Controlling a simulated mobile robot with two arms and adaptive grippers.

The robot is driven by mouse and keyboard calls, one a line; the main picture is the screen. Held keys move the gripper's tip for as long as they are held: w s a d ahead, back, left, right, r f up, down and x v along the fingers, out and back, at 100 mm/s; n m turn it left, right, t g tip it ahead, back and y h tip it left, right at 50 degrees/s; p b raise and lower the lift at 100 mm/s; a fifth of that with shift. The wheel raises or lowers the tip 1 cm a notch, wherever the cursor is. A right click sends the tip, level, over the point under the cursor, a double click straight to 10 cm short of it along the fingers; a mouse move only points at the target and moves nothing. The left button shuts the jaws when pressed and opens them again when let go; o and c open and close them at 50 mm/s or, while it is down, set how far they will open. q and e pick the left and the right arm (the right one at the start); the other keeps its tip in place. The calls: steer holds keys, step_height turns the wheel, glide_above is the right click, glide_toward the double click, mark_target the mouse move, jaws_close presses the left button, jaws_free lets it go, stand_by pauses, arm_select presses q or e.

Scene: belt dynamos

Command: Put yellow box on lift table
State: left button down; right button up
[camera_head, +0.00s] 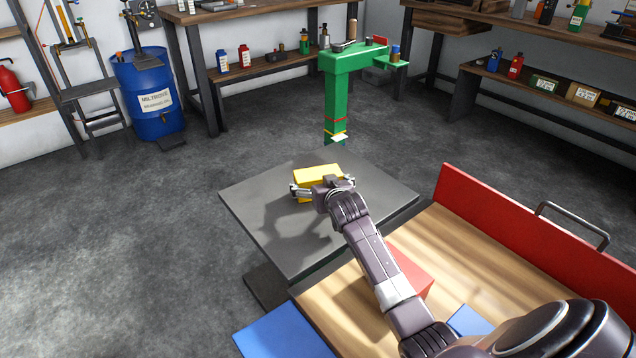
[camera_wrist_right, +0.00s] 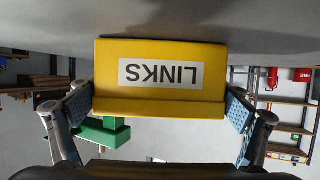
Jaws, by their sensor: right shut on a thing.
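The yellow box (camera_head: 318,173) is over the grey lift table (camera_head: 262,223) in the head view, near the middle of its top. My right gripper (camera_head: 322,189) is shut on the yellow box, with a finger on each side of it. In the right wrist view the yellow box (camera_wrist_right: 160,105) shows a white label reading LINKS, upside down, between the two fingers of my right gripper (camera_wrist_right: 160,112). I cannot tell whether the box touches the table top. My left gripper is not in view.
A wooden cart top (camera_head: 455,245) with a red side panel (camera_head: 520,225) adjoins the lift table at the right. A red box (camera_head: 412,268) lies on it beneath my right arm. A green pillar (camera_head: 345,95) stands behind the table. Open floor (camera_head: 150,240) lies to the left.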

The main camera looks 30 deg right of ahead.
steer(key=shift+r, duration=0.2)
steer(key=o, duration=1.4)
steer(key=shift+f, duration=0.25)
steer(key=shift+r, duration=0.15)
steer(key=shift+s+a+r, duration=0.1)
steer(key=shift+s+a, duration=0.05)
steer(key=shift+s, duration=0.1)
steer(key=p+v, duration=0.2)
steer(key=v, duration=0.8)
steer(key=shift+r, duration=0.1)
arm_select(q)
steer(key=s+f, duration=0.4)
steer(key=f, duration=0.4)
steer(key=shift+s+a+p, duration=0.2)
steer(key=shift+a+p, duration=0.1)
steer(key=shift+p, duration=0.05)
arm_select(e)
steer(key=shift+s+a+r, duration=0.15)
steer(key=shift+s+r, duration=0.05)
steer(key=shift+s, duration=0.45)
